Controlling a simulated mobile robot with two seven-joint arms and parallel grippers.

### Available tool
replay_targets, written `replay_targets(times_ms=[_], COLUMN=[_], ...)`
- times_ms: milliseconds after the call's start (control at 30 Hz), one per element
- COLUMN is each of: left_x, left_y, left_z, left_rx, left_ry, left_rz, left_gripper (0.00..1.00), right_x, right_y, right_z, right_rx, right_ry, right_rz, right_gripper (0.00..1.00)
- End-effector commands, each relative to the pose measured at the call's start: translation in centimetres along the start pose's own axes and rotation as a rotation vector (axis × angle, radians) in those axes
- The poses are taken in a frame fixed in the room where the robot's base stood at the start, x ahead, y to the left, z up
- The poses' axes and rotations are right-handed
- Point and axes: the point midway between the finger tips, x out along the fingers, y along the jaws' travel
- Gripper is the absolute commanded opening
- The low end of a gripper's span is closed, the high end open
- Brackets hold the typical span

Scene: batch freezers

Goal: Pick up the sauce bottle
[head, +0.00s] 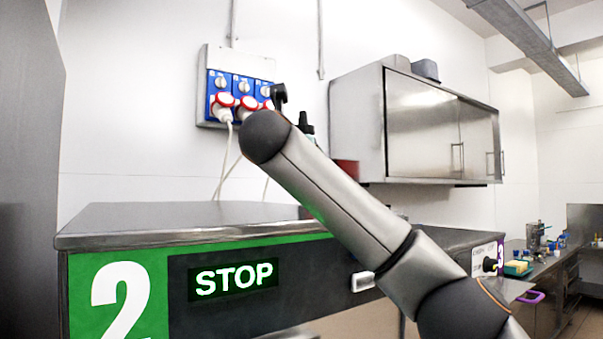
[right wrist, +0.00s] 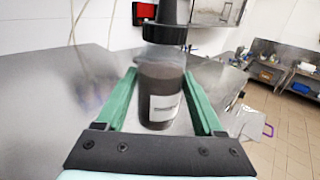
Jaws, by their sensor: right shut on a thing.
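The sauce bottle (right wrist: 161,90) is dark brown with a white label and a black nozzle top. It stands upright between the green fingers of my right gripper (right wrist: 160,78) in the right wrist view, and the gripper is shut on it. In the head view only the bottle's dark top (head: 306,125) shows behind my right arm. My right arm hides the rest of the bottle and the gripper there. I cannot tell whether the bottle's base touches the metal top. My left gripper is not in view.
The metal top (head: 170,220) of the freezer marked 2 is bare on the left. A steel wall cabinet (head: 425,125) hangs behind on the right. Plugs and cables hang from a blue socket panel (head: 235,88). A far counter (head: 545,265) holds several small items.

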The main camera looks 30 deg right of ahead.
Motion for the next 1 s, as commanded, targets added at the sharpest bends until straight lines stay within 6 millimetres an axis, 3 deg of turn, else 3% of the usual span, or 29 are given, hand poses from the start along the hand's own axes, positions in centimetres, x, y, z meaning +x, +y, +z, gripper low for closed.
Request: replay_targets(times_ms=[33,200,400,1000], left_x=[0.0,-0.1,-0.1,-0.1], left_y=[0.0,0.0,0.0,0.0], left_z=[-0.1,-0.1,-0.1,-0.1], left_rx=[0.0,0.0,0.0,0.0], left_ry=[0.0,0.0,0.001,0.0], left_rz=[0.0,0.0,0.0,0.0], left_gripper=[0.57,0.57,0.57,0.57], right_x=[-0.2,-0.2,-0.1,-0.1], right_y=[0.0,0.0,0.1,0.0], right_z=[1.2,3.7,5.3,6.5], right_rx=[0.004,0.002,0.001,-0.001], right_ry=[-0.003,-0.003,-0.002,-0.003], right_rz=[0.0,0.0,0.001,0.001], right_gripper=[0.14,0.14,0.14,0.14])
